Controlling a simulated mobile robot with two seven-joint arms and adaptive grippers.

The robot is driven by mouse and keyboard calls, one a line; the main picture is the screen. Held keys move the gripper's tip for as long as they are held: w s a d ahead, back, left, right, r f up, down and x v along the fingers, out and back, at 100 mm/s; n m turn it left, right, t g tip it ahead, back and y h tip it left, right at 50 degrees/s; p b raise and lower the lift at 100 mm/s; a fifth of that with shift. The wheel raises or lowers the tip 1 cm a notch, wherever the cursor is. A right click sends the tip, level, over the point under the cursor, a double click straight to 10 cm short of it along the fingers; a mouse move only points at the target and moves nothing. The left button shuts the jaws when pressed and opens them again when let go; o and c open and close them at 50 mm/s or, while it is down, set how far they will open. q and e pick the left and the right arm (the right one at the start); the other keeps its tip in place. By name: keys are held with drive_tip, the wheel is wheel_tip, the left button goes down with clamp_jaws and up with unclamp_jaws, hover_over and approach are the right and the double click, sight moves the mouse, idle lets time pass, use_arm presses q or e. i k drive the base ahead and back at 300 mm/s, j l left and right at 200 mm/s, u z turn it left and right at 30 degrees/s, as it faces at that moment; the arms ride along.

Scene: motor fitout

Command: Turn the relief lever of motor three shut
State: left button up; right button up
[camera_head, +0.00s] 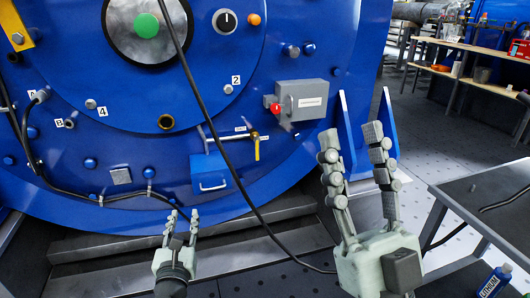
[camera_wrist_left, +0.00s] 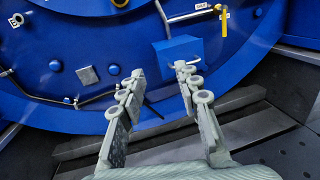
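The large blue motor housing (camera_head: 110,165) fills the left and middle of the head view; no number three is readable on it. A yellow lever (camera_head: 256,146) hangs down from a fitting at the right end of a thin pipe (camera_head: 222,137) on its face. The lever also shows at the top right of the left wrist view (camera_wrist_left: 224,24). My left gripper (camera_head: 183,214) is open and empty, below and left of the lever and apart from it. It also shows open in the wrist view (camera_wrist_left: 158,71). My right gripper (camera_head: 350,138) is open and empty, right of the lever.
A blue box with a handle (camera_head: 210,176) sits below the pipe. A grey box with a red knob (camera_head: 300,101) is right of it. A black cable (camera_head: 215,118) hangs across the housing. A table (camera_head: 480,190) with a blue bottle (camera_head: 495,281) near it stands at right.

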sight(257, 140)
drive_tip(key=i+l, duration=0.9)
drive_tip(key=i, duration=0.1)
